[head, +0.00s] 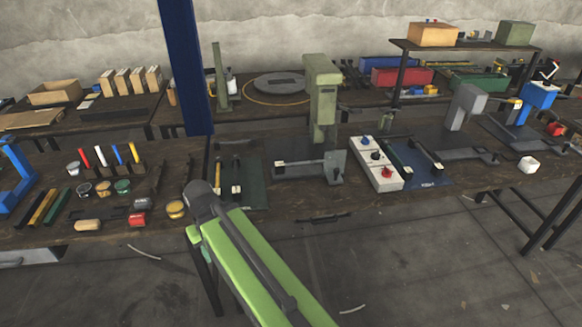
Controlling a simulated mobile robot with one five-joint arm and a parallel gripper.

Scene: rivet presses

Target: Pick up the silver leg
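I cannot pick out the silver leg with certainty. Slim dark bars with pale ends (237,189) lie on the dark green mat (256,192) left of the green press. A dark bar with lighter ends (425,154) lies on the blue mat (432,180) to the right. A bar with a pale end (300,161) lies level at the foot of the green press (322,95). My green and dark grey arm rises from the bottom up to the bench's front edge, left of the green mat. I make out no gripper fingers.
A white control box (377,165) with coloured knobs stands between the press and the blue mat. A grey press (467,106) and a blue press (538,98) stand right. Pots and coloured-handled tools crowd the left.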

